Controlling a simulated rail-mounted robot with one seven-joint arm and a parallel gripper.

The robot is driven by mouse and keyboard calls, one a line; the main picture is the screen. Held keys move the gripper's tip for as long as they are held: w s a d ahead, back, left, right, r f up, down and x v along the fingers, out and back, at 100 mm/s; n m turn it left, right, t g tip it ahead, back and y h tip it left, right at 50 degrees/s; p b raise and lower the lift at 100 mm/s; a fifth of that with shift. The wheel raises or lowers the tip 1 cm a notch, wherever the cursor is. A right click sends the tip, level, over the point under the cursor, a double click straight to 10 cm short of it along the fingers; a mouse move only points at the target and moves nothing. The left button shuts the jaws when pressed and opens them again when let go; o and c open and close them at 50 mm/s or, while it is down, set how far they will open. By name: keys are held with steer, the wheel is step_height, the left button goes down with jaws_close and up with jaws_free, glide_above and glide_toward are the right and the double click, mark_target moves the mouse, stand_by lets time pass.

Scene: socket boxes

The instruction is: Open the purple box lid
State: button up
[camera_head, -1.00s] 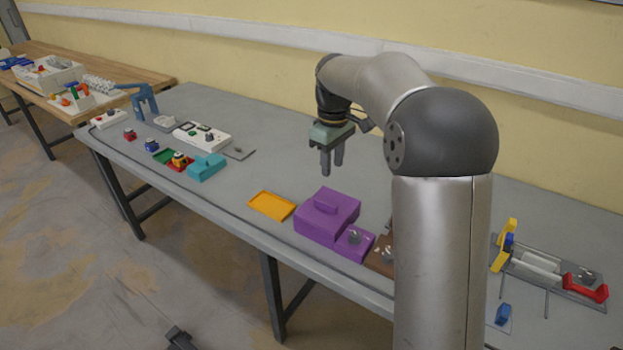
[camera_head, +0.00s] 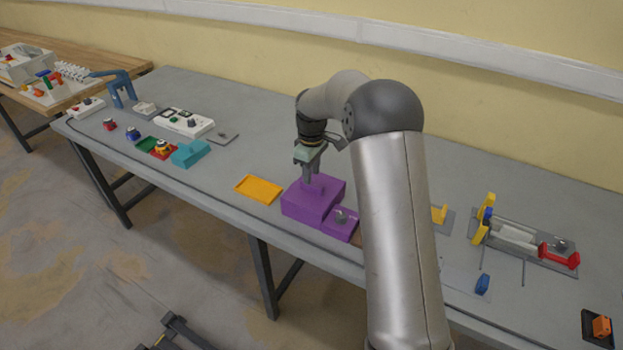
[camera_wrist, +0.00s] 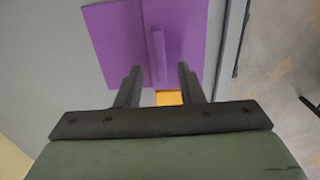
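The purple box (camera_head: 305,206) stands on the grey table, with a lower section holding a grey knob (camera_head: 341,215) at its right. Its lid has a raised purple handle bar, seen in the wrist view (camera_wrist: 158,54). My gripper (camera_head: 308,180) is just above the lid, pointing down. In the wrist view its two dark fingers (camera_wrist: 157,72) are apart, one on each side of the line of the handle, with a gap between them. I cannot tell whether either finger touches the box. The handle is mostly hidden by the fingers in the head view.
An orange tray (camera_head: 259,189) lies left of the box, and a teal box (camera_head: 190,153) stands farther left. A fixture with yellow, blue and red parts (camera_head: 519,238) is to the right. The table behind the purple box is clear.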

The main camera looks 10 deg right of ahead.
mark_target(307, 194)
steer(key=shift+f, duration=2)
